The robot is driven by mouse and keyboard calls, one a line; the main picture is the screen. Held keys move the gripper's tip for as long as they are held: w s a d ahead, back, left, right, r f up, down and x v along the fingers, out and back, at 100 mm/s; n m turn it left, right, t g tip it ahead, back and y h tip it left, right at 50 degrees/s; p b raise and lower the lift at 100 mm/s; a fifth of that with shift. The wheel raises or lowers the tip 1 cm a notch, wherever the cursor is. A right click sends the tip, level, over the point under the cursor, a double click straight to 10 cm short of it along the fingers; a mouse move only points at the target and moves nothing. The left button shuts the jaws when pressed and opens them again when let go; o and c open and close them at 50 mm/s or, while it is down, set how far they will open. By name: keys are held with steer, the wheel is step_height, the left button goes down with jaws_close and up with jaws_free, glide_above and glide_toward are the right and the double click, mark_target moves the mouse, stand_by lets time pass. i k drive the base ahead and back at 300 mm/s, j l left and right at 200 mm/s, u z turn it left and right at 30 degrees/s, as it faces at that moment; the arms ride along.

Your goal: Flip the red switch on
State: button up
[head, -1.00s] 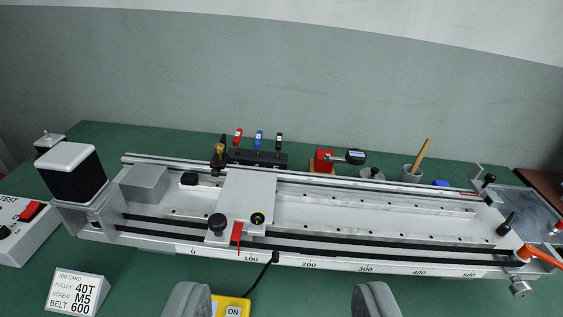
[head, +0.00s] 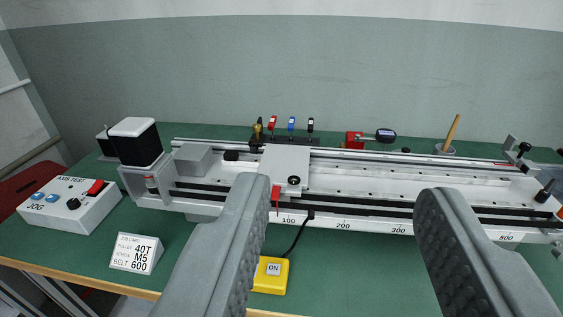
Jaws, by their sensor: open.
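The red switch (head: 96,187) sits at the upper right corner of a white control box (head: 72,211) marked AXIS TEST and JOG, at the left of the table. The box also carries a black knob (head: 73,203) and blue buttons (head: 44,197). I cannot tell from this distance which way the switch is set. My gripper (head: 340,185) is open and empty, its two grey fingers wide apart in the foreground. It is well to the right of the switch and touches nothing that I can see.
A long rail gantry (head: 400,210) with a white carriage (head: 285,165) and a black motor (head: 135,145) spans the table. A job card (head: 136,253) stands in front of the box. A yellow ON box (head: 270,275) lies between my fingers. Bare green mat surrounds the card.

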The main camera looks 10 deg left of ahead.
mark_target(97, 184)
steer(key=u, duration=1.4)
